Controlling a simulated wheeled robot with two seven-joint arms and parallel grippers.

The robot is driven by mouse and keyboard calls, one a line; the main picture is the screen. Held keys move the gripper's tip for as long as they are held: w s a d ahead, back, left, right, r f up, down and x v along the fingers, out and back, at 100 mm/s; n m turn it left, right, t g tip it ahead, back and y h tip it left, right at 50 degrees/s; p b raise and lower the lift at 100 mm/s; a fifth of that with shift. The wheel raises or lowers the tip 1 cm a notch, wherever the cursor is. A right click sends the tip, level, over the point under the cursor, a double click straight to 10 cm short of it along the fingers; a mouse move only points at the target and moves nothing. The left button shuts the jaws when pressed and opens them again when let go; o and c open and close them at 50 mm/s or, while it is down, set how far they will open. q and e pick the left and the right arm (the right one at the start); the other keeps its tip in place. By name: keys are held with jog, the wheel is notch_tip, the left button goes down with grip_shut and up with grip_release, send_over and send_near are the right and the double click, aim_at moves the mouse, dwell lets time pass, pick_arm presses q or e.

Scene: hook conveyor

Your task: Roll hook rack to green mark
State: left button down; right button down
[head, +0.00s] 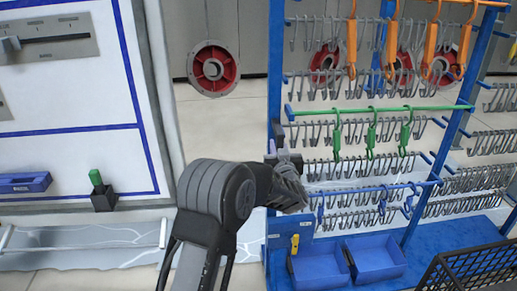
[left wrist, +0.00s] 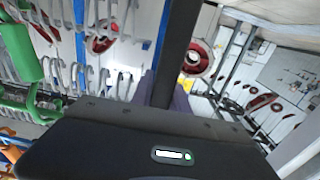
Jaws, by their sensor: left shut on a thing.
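The hook rack has a blue frame (head: 276,75) with rows of grey hooks, orange hooks on the top bar and green hooks on a green bar. It stands upright at the right of the head view. My left gripper (head: 273,152) is at the rack's left upright and shut on it; its fingertips are mostly hidden by the wrist. In the left wrist view, a dark post (left wrist: 176,50) rises behind the gripper's dark body, with grey hooks and a green hook (left wrist: 20,47) at left. I cannot make out a green mark on the floor. My right gripper is not in view.
Blue bins (head: 318,266) sit on the rack's base. A black crate (head: 470,270) stands at lower right. A white panel (head: 70,90) with a small green-topped black block (head: 102,196) is at left. A red-and-grey reel (head: 214,68) hangs behind. Pale floor shows between panel and rack.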

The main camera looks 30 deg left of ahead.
pick_arm(q)
jog(key=shift+w, duration=0.1)
jog(key=shift+s+a, duration=0.25)
jog(key=shift+a, duration=0.05)
jog(key=c, duration=1.7)
grip_release()
jog(key=shift+s, duration=0.1)
jog(key=o, duration=0.4)
jog(key=shift+d, duration=0.1)
jog(key=shift+d, duration=0.1)
jog(key=shift+s+d, duration=0.3)
jog(key=shift+d, duration=0.1)
jog(key=b+v, duration=0.1)
jog(key=v, duration=0.5)
jog(key=shift+s+d, duration=0.2)
